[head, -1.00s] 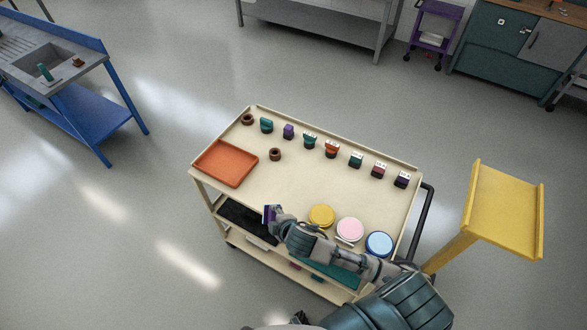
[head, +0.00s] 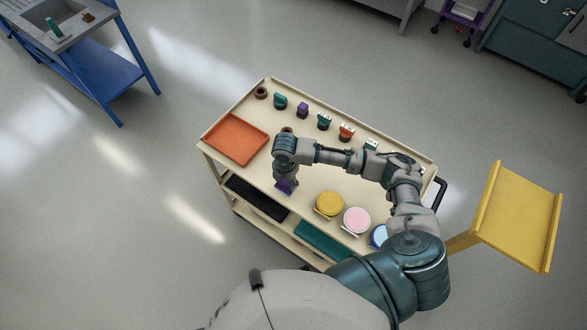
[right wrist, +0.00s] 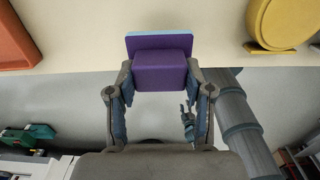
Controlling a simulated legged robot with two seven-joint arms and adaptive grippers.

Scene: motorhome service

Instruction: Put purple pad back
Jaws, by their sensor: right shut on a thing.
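The purple pad (right wrist: 162,72) is a purple block with a wider plate and a light blue far edge. In the right wrist view it sits between the two fingers of my right gripper (right wrist: 160,92), which is shut on it. In the head view my right gripper (head: 286,178) points down at the cart's near edge, left of the yellow round pad, and a bit of the purple pad (head: 285,187) shows below it. The gripper hides part of the pad. The cream cart top (head: 262,182) lies around it. I cannot make out my left gripper.
An orange tray (head: 236,139) is at the cart's left end. Yellow (head: 329,204) and pink (head: 357,219) round pads stand along the near edge, with a blue one (head: 379,236) partly hidden. Several small coloured blocks line the far edge. A yellow stand (head: 514,215) is at right.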

